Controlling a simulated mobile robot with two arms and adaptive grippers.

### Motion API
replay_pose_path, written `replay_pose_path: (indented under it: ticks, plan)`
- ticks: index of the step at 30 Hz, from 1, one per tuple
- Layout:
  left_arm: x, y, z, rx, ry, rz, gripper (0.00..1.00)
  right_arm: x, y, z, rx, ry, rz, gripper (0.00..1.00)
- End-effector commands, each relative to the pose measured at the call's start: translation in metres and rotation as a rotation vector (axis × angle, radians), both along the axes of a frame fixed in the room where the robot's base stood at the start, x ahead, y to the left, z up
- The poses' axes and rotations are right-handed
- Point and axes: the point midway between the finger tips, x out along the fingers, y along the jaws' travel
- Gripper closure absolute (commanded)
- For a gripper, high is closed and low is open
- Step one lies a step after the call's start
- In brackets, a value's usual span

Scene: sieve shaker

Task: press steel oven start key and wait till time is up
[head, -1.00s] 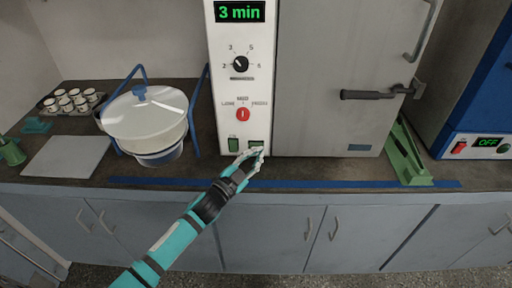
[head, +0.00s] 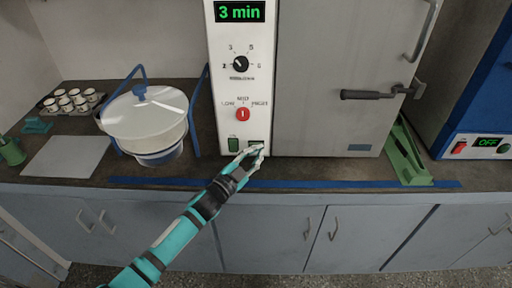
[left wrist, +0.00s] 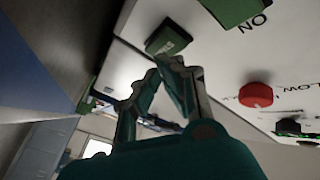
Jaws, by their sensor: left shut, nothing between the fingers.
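The steel oven (head: 330,80) stands on the counter with a white control panel (head: 222,75) on its left. Its green display (head: 240,11) reads "3 min". The start key (head: 256,142) is at the panel's lower right, dark and partly hidden by my fingers in the head view. In the left wrist view it is a green block (left wrist: 168,37). My left gripper (head: 254,151) is shut and empty, its fingertips at the key; it also shows in the left wrist view (left wrist: 172,64). I cannot tell whether they touch. My right gripper is out of view.
Beside the key are a green power switch (head: 233,144) and a red knob (head: 243,114); a black dial (head: 240,64) is above. A lidded white vessel (head: 145,115) in a blue frame stands left. A green stand (head: 408,160) and a blue device reading "OFF" (head: 488,142) are right.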

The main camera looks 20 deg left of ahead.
Motion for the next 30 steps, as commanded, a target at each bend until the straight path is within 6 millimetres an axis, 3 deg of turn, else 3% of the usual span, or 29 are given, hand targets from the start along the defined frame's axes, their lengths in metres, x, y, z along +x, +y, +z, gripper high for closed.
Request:
replay_pose_path:
  ticks: [30]
  plan:
    - [0.0097, 0.003, 0.0, 0.0, 0.0, 0.0, 1.0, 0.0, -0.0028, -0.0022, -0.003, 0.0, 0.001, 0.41]
